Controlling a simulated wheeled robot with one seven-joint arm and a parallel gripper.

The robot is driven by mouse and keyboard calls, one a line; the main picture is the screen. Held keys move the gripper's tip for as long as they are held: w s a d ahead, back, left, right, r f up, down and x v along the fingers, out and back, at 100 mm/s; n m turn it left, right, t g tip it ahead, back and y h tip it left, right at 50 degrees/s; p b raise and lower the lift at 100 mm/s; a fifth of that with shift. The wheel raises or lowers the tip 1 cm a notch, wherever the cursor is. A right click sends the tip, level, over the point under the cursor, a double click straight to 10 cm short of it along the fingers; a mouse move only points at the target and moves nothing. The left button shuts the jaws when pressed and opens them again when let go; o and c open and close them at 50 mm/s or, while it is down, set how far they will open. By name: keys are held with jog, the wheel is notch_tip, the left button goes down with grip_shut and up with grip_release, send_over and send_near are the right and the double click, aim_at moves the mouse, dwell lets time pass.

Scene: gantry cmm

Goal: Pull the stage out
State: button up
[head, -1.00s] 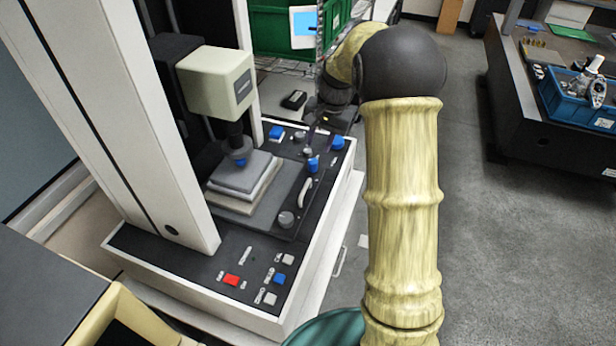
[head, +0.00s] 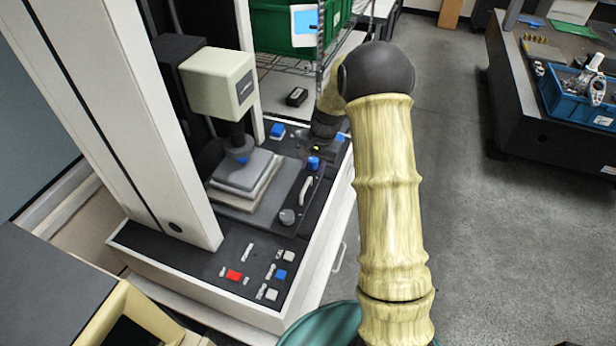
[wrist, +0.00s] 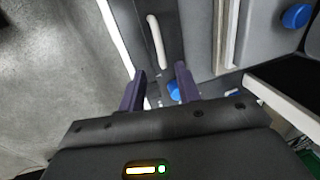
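The stage (head: 275,210) is a dark grey plate on the machine's black bed, with stacked light grey blocks (head: 250,172) on it under the probe. Its white bar handle (head: 306,190) stands along the right side. In the wrist view the handle (wrist: 156,40) is ahead of the fingertips. My gripper (wrist: 158,78) is open, its two dark purple fingers apart and empty. A blue knob (wrist: 174,91) shows beside the right finger. In the head view my wrist is just beyond the handle, and the fingers are mostly hidden.
The cream probe head (head: 215,85) hangs over the stage, and a white column (head: 110,110) stands left. Round knobs and buttons, including a red button (head: 233,275), sit on the bed. A green crate (head: 285,30) is on a rack behind.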

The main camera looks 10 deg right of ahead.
aim_at(307, 184)
jog(key=f, duration=0.2)
jog(key=f+p, duration=0.1)
jog(key=f, duration=0.2)
jog(key=a+f+p, duration=0.1)
jog(key=f, duration=0.1)
jog(key=shift+w+a+f, duration=0.1)
jog(key=shift+w+f, duration=0.1)
jog(key=shift+w, duration=0.2)
grip_shut()
